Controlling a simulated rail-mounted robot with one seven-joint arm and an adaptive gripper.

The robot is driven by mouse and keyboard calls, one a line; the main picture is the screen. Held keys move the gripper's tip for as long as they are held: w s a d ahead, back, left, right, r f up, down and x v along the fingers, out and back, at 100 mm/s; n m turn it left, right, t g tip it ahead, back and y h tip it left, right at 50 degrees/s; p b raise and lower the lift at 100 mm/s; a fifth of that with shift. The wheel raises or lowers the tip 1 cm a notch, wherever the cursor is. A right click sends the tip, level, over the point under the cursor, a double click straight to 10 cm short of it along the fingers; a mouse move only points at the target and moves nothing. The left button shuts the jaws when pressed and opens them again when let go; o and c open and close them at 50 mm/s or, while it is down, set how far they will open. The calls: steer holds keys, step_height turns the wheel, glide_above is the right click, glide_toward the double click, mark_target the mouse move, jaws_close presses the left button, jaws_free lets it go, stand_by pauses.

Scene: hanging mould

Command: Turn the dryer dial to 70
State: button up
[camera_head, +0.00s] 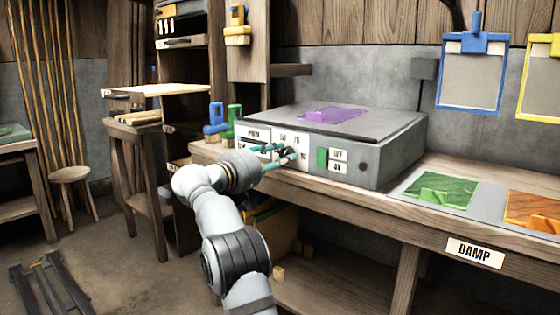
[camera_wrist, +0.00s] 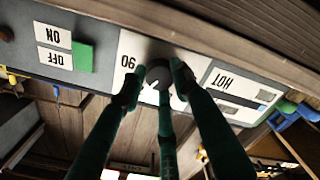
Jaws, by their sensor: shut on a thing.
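The dryer (camera_head: 390,148) is a grey box on the bench, with a flat lid and a front panel of white labels. Its dial is a dark round knob (camera_wrist: 158,73) on a white plate in the wrist view, where the picture is upside down. A small white mark shows on the knob's lower edge, partly hidden by fingers. My gripper (camera_head: 287,156) reaches the panel from the front. In the wrist view its dark green fingers (camera_wrist: 156,80) are shut around the knob.
A green switch (camera_head: 322,157) with OFF and ON labels is right of the dial. A purple sheet (camera_head: 332,114) lies on the lid. Blue (camera_head: 215,117) and green pieces stand left of the dryer. Green (camera_head: 440,189) and orange sheets lie on the bench to the right.

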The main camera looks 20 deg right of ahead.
steer(key=shift+r, duration=0.1)
stand_by(0.3)
steer(key=o, duration=1.2)
steer(key=shift+c, duration=0.2)
steer(key=v, duration=1.2)
steer(key=x, duration=1.2)
